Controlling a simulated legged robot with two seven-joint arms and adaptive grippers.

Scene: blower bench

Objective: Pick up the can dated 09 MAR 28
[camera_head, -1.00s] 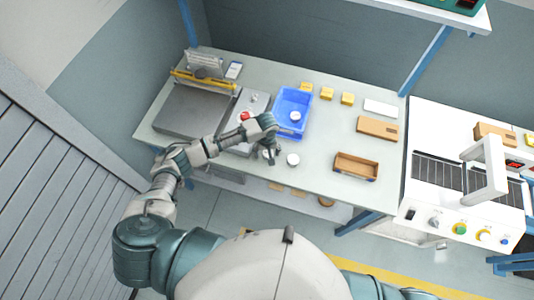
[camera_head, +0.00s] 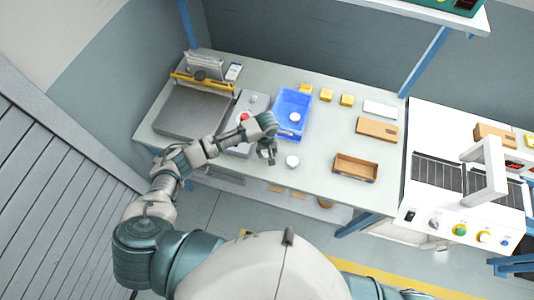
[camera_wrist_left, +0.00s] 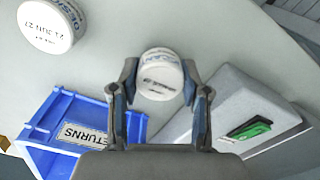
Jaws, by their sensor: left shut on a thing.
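My left gripper (camera_head: 271,157) is over the front of the bench, left of a white can (camera_head: 292,161) standing apart on the top. In the left wrist view my left gripper (camera_wrist_left: 158,88) is shut on a white round can (camera_wrist_left: 160,70), with one finger on each side. Dark print shows on that can's lid, but I cannot read its date. The other can (camera_wrist_left: 46,25), at the upper left of the wrist view, shows 21 JUN 27 upside down. Another white can (camera_head: 295,117) is in the blue bin (camera_head: 281,104). My right gripper is out of view.
The blue bin (camera_wrist_left: 38,145), labelled RETURNS, is close beyond the gripper. A grey device (camera_wrist_left: 245,100) stands just beside it. A cardboard tray (camera_head: 356,167), a brown box (camera_head: 377,128) and several yellow blocks (camera_head: 347,99) are farther right. The bench between has free room.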

